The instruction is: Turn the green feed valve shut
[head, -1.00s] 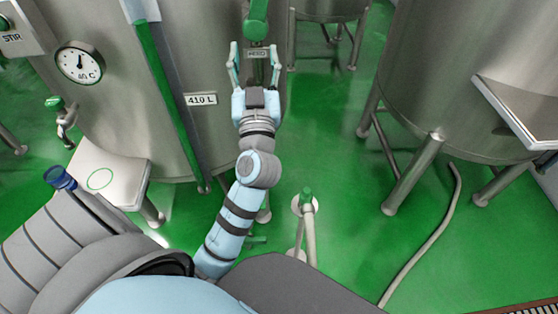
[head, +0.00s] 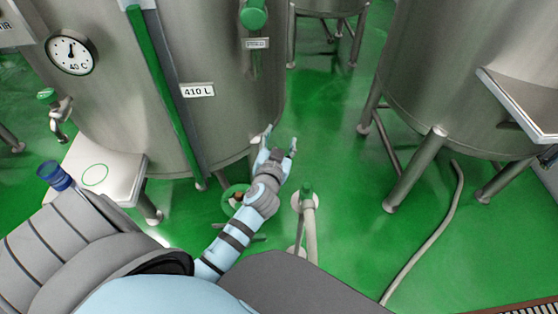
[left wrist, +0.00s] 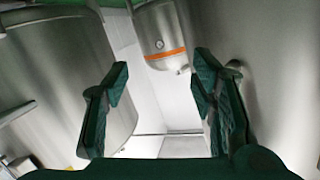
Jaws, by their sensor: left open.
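The top of the handle is cut off by the picture edge. My left gripper (head: 280,142) is open and empty, well below the handle and apart from it, by the tank's lower right edge. In the left wrist view its two dark green fingers (left wrist: 160,88) stand apart with nothing between them. My right gripper is not in view.
A green-topped post (head: 307,191) stands right of my left forearm. Another green handle (head: 235,196) shows behind the forearm. A second tank (head: 440,75) stands at right, with a hose (head: 432,238) on the green floor. A white stand (head: 122,190) is at left.

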